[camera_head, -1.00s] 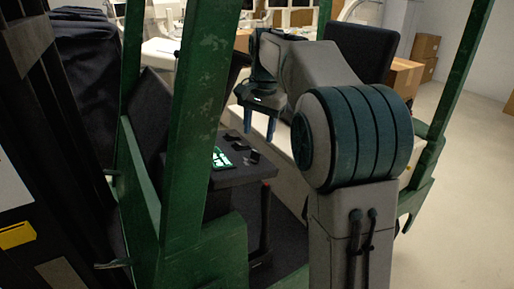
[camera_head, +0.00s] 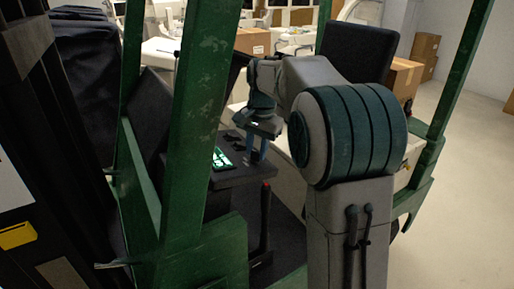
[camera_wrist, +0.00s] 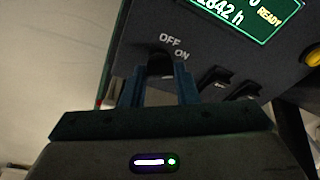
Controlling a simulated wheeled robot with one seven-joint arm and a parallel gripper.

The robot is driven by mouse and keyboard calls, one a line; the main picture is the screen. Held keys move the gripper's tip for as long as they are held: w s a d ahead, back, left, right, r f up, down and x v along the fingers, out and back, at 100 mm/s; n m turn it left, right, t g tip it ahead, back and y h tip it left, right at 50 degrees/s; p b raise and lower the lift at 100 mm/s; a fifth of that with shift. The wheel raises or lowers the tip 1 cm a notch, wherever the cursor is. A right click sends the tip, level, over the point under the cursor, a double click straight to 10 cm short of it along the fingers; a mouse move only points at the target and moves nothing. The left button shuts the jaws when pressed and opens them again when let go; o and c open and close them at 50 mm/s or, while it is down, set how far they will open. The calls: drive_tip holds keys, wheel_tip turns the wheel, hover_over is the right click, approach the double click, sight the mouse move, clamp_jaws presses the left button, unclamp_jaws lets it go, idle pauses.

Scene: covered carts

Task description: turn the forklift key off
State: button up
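The dark key (camera_wrist: 160,64) sits just below the OFF and ON labels on the black control panel (camera_wrist: 195,52) in the wrist view. My gripper (camera_wrist: 160,82) has one finger on each side of the key, with a gap between the fingers. I cannot tell whether either finger touches it. In the head view my gripper (camera_head: 257,153) points down over the right side of the panel (camera_head: 243,175), and the key is hidden there. The green-lit screen (camera_wrist: 250,12) shows "READY"; it also shows in the head view (camera_head: 222,158).
Black rocker switches (camera_wrist: 215,78) lie right of the key, and a yellow button (camera_wrist: 313,57) is at the right edge. A green forklift post (camera_head: 195,120) stands left of the panel. The seat back (camera_head: 358,50) is behind my arm.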

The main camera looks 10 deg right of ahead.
drive_tip(key=shift+n, duration=0.4)
drive_tip(key=n+y+b, duration=0.1)
drive_tip(key=n, duration=0.4)
drive_tip(key=shift+d+t, duration=0.1)
drive_tip(key=shift+t, duration=0.2)
drive_tip(key=n+y+b, duration=0.1)
drive_tip(key=n, duration=0.5)
drive_tip(key=shift+d+r, duration=0.1)
drive_tip(key=o, duration=1)
drive_tip(key=v, duration=1.3)
drive_tip(key=shift+d+r, duration=0.2)
drive_tip(key=shift+r, duration=0.15)
